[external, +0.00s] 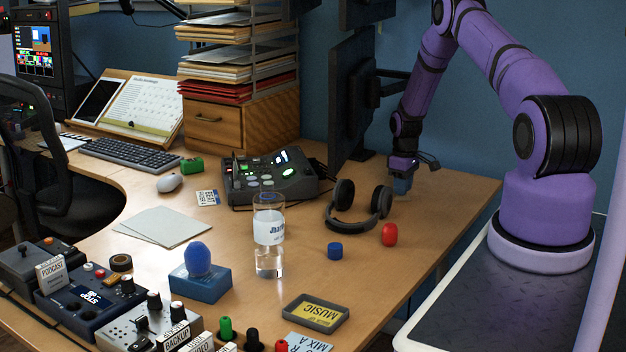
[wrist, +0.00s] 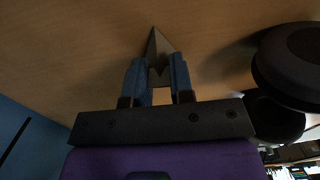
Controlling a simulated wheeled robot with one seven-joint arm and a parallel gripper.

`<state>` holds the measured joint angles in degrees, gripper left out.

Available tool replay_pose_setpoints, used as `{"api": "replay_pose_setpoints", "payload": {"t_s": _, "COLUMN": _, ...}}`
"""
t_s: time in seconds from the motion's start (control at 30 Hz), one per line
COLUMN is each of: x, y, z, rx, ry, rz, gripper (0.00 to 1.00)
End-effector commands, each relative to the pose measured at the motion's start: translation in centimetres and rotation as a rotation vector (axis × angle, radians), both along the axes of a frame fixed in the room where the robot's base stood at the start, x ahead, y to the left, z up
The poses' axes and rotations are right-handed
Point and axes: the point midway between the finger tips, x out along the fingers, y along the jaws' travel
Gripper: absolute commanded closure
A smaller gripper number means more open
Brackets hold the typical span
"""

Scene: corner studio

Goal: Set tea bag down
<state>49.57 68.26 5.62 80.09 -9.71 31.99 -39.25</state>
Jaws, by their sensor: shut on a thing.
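My gripper (external: 402,188) is low over the far right part of the desk, behind the headphones. In the wrist view my gripper (wrist: 158,72) has its two blue fingers closed on a small grey pointed thing, the tea bag (wrist: 157,48). Its tip sticks out past the fingers over the bare wood. In the external view I cannot make the tea bag out apart from the fingers. I cannot tell whether it touches the desk (external: 445,195).
Black headphones (external: 343,194) lie close by and show at the right in the wrist view (wrist: 290,65). A red object (external: 389,235), a blue cap (external: 335,251) and a glass bottle (external: 268,235) stand nearer. A monitor (external: 352,95) rises behind. Bare desk lies right of my gripper.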

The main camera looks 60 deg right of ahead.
Motion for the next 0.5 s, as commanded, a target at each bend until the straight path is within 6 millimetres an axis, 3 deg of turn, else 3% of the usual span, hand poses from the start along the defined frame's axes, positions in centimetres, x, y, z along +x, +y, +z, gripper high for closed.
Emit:
{"api": "replay_pose_setpoints", "payload": {"t_s": 0.17, "x": -0.03, "y": 0.02, "z": -0.22, "rx": 0.001, "ry": 0.001, "rz": 0.000, "gripper": 1.00}}
{"api": "replay_pose_setpoints", "payload": {"t_s": 0.2, "x": -0.02, "y": 0.01, "z": -0.23, "rx": 0.000, "ry": 0.000, "rz": 0.000, "gripper": 0.74}}
{"api": "replay_pose_setpoints", "payload": {"t_s": 0.3, "x": -0.02, "y": 0.01, "z": -0.20, "rx": 0.000, "ry": 0.000, "rz": 0.000, "gripper": 0.53}}
{"api": "replay_pose_setpoints", "payload": {"t_s": 0.5, "x": -0.02, "y": 0.01, "z": -0.20, "rx": 0.000, "ry": 0.000, "rz": 0.000, "gripper": 0.53}}
